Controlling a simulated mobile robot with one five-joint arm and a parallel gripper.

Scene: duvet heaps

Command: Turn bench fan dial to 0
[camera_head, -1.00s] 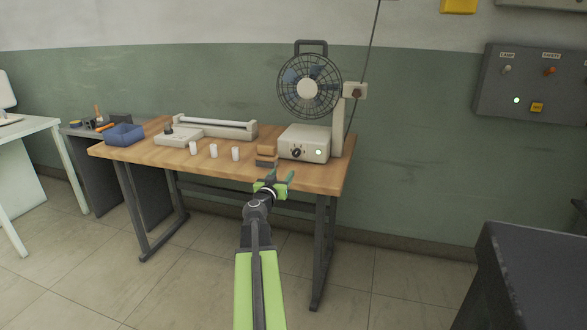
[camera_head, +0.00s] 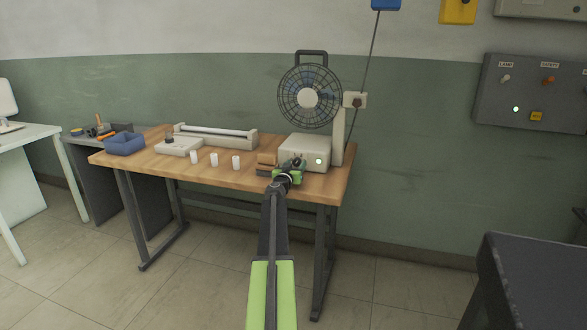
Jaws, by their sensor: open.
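The bench fan (camera_head: 308,97) has a round dark cage and stands at the right back of the wooden bench (camera_head: 225,179). Its white control box (camera_head: 305,148) sits in front of it, with a small green light (camera_head: 319,161) lit on the front face. The dial was on the left of that face; my gripper now covers that spot, so the dial's setting is hidden. My gripper (camera_head: 297,164) is open, right in front of the box at dial height. I cannot tell whether it touches the dial.
Brown and grey blocks (camera_head: 266,160) lie just left of the box. Several white cylinders (camera_head: 214,160) stand along the bench's front. A dark table (camera_head: 535,270) stands at lower right. A wall panel (camera_head: 530,93) is at right.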

